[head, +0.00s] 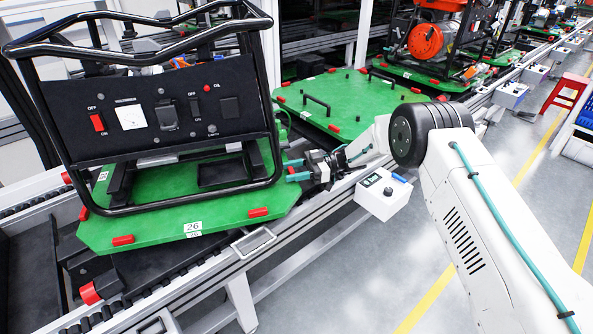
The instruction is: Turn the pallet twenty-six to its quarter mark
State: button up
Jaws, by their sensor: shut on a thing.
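Pallet twenty-six (150,225) is a green board with cut corners, red blocks on its edges and a "26" label (192,226) at its front. It carries a generator (170,115) with a black tube frame and switch panel. The pallet's front edge lies askew to the conveyor rails. My gripper (294,170), with teal fingertips, reaches in from the right and is shut at the pallet's right edge, close to the frame's foot. The exact part between the fingertips is hidden. I cannot make out a quarter mark.
An empty green pallet (345,114) with black handles lies just behind on the conveyor (205,277). Another pallet with a red-orange machine (428,42) stands beyond. A white control box (384,193) juts from the rail below my gripper. Open floor with yellow lines lies right.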

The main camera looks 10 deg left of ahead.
jog(key=shift+a, duration=0.3)
jog(key=o, duration=1.4)
jog(key=shift+v, duration=4.15)
